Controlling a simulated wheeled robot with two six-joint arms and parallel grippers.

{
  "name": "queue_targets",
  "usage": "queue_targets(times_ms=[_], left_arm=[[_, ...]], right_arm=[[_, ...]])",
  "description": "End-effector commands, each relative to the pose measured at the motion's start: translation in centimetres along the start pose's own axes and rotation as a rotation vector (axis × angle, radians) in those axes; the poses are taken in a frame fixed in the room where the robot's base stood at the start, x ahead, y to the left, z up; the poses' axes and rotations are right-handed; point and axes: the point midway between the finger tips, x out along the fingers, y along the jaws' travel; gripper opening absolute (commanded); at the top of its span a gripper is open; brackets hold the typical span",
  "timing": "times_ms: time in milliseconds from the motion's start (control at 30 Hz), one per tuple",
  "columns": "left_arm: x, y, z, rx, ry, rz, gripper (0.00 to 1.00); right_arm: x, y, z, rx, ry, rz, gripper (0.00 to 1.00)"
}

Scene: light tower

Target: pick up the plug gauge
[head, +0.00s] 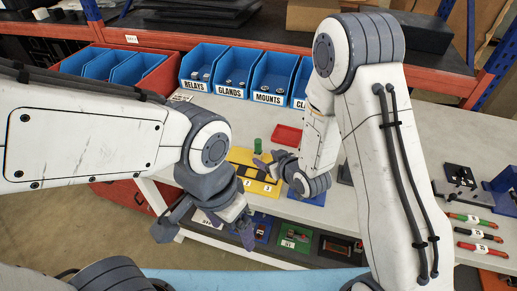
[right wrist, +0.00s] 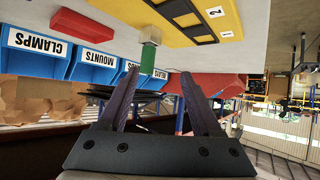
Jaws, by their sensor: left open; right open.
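The plug gauge (head: 257,145) looks like a small green cylinder standing upright at the back edge of the yellow block. In the right wrist view, where the scene is upside down, the gauge (right wrist: 148,58) shows a green handle and a metallic end. My right gripper (head: 268,166) is open over the yellow block, close to the gauge but apart from it. In the right wrist view the gripper (right wrist: 160,85) has empty jaws, with the gauge beyond the tips and nearer the left finger. My left gripper (head: 204,233) is open and empty at the table's front edge.
The yellow block (head: 240,157) has numbered dark slots. A red tray (head: 287,136) lies just behind my right gripper. Blue labelled bins (head: 235,66) line the back. Red and green-handled tools (head: 478,236) lie at right. Part of the grey tabletop (head: 205,103) is clear.

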Motion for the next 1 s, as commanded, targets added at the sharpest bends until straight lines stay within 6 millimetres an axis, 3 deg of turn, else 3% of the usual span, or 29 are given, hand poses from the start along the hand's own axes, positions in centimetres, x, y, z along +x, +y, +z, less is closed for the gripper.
queue_targets(times_ms=[33, 233, 767, 1000], left_arm=[[0.4, 0.0, 0.0, 0.000, 0.000, 0.000, 0.85], [0.7, -0.1, 0.0, 0.000, 0.000, 0.000, 0.85], [-0.7, 0.1, 0.0, 0.000, 0.000, 0.000, 0.85], [-2.4, 0.2, -0.1, 0.000, 0.000, 0.000, 0.85]], right_arm=[[0.6, 0.6, 1.2, 0.016, 0.038, 0.006, 0.67], [1.1, 1.9, 2.1, 0.051, 0.182, 0.018, 0.67], [6.3, 2.2, 0.8, 0.057, 0.216, 0.020, 0.67], [9.1, 2.1, -0.2, 0.057, 0.216, 0.020, 0.67]])
